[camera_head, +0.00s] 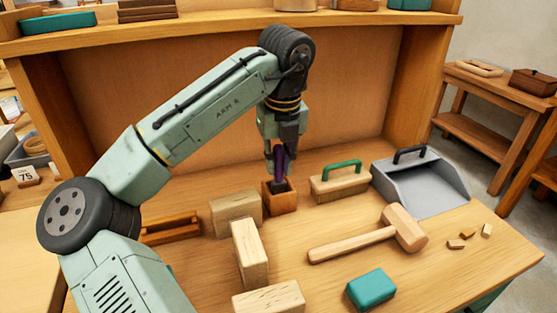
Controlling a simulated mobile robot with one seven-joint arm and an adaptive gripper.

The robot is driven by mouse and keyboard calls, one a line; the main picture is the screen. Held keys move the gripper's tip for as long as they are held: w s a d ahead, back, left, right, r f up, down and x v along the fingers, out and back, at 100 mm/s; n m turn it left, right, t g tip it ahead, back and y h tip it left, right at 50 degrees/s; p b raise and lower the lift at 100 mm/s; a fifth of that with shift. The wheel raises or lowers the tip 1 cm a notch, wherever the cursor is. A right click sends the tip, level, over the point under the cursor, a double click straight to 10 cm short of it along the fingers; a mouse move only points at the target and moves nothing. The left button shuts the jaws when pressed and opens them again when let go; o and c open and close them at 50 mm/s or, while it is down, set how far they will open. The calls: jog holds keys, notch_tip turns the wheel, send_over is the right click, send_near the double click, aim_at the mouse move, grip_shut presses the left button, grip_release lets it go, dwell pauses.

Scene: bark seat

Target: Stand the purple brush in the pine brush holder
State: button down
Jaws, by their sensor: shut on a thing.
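The purple brush (280,165) is upright in my gripper (279,150), which is shut on it. Its dark lower end is at the mouth of the pine brush holder (281,204), a small square wooden box on the bench. My gripper is right above the holder. From this view I cannot tell how deep the brush's lower end sits in the opening. My fingers hide the top of the brush.
A wood block (235,212) stands just left of the holder, with more blocks in front. A green-handled brush (340,182), a grey dustpan (420,187), a mallet (370,238) and a teal block (371,289) lie to the right. A shelf (230,24) runs behind.

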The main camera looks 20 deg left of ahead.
aim_at(279, 146)
jog(key=shift+f, duration=0.3)
jog(key=c, duration=1.4)
grip_release()
jog(key=shift+c, duration=0.2)
jog(key=o, duration=0.3)
notch_tip(279, 146, up, 5)
jog(key=p, duration=0.5)
jog(key=shift+r, duration=0.95)
